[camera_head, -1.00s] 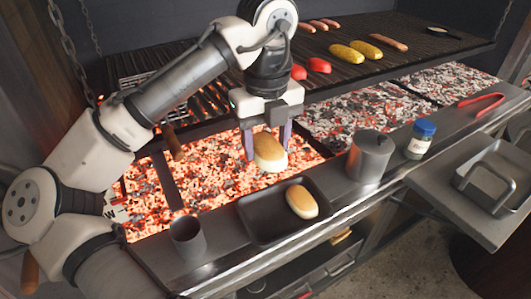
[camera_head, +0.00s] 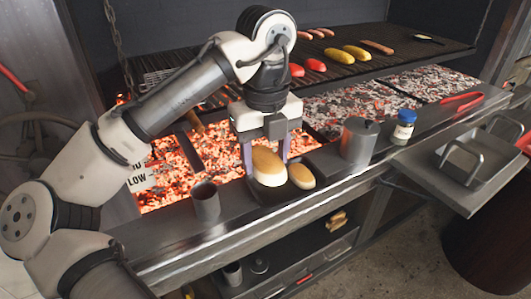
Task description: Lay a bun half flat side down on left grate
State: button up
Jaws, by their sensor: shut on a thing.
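My gripper (camera_head: 264,155) is shut on a bun half (camera_head: 268,162), golden on its upper face and pale along its lower edge. In the picture this bun half overlaps the dark tray (camera_head: 262,196); its exact height above it is hard to tell. A second bun half (camera_head: 301,176) lies in the tray, just right of the held one. The grate (camera_head: 330,74) stretches across the back, above the coals. My arm covers much of its left part, and I cannot make out where a left grate ends.
Red peppers (camera_head: 315,65), yellow ones (camera_head: 356,52) and sausages (camera_head: 378,47) lie on the grate. Glowing coals (camera_head: 216,150) are behind the tray. A metal cup (camera_head: 206,202), a canister (camera_head: 359,141), a blue-capped jar (camera_head: 403,128) and red tongs (camera_head: 462,100) stand or lie along the front ledge.

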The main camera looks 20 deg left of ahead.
jog(key=shift+s+d+f+n, duration=0.2)
jog(key=shift+d+f+n, duration=0.45)
jog(key=shift+f, duration=0.25)
jog(key=w+d+f+n, duration=0.5)
jog(key=f+n, duration=0.2)
jog(key=f, duration=0.6)
jog(key=w+d+f+n, duration=0.5)
jog(key=f+n, duration=0.2)
jog(key=f, duration=0.6)
jog(key=w+d+f+n, duration=0.4)
jog(key=d+f+n, duration=0.2)
jog(key=f, duration=0.8)
jog(key=shift+w+n, duration=0.4)
jog(key=shift+n, duration=0.55)
